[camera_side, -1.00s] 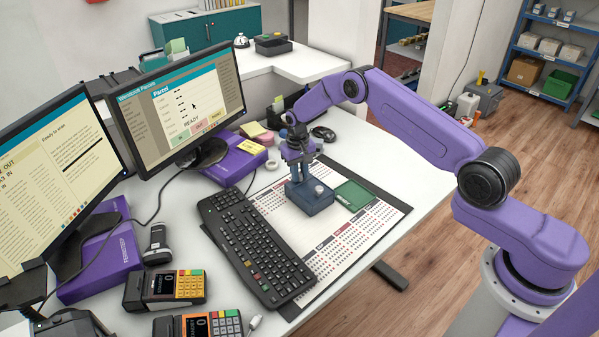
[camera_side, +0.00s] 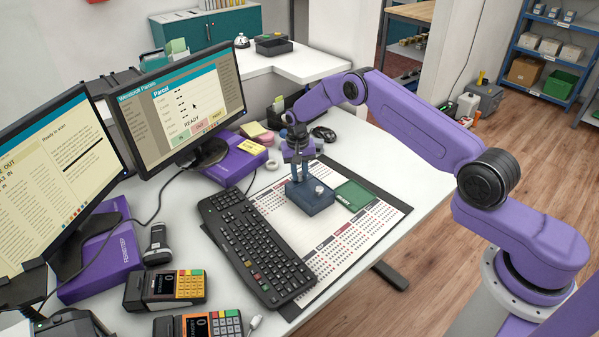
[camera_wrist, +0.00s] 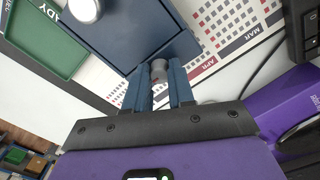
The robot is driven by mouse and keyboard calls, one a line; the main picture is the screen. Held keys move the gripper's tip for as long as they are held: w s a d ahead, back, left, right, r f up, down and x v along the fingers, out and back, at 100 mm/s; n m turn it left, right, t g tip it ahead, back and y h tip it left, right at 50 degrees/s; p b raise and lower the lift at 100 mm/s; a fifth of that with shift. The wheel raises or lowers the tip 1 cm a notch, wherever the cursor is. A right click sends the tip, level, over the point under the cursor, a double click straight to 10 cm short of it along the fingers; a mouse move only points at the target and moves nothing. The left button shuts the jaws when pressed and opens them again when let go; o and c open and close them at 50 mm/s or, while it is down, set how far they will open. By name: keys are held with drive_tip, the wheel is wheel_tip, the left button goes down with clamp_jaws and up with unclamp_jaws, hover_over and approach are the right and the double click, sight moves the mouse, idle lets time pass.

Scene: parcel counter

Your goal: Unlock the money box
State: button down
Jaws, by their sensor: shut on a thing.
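The dark blue money box (camera_side: 317,203) sits on the calendar desk mat, and its pale round knob (camera_side: 319,189) is on top. In the wrist view the box (camera_wrist: 135,38) fills the upper middle, with the knob (camera_wrist: 84,10) at the top edge. My gripper (camera_side: 298,179) points down at the side of the box nearest the monitors. In the wrist view my gripper (camera_wrist: 158,82) is shut on a small grey round piece (camera_wrist: 158,67) at the edge of the box. I cannot tell whether this piece is a key or part of the lock; the fingers partly hide it.
A green tray (camera_side: 353,195) lies right beside the box. The black keyboard (camera_side: 256,250) lies to the left on the calendar mat (camera_side: 345,245). A purple box (camera_side: 236,163) and monitors stand behind to the left. The mat's front right part is clear.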

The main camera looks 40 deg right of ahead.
drive_tip(key=c, duration=1)
unclamp_jaws()
drive_tip(key=shift+o, duration=0.2)
wheel_tip(320, 180, up, 18)
drive_tip(key=shift+w+a+f, duration=0.15)
drive_tip(key=shift+a+f, duration=0.1)
drive_tip(key=shift+a, duration=0.05)
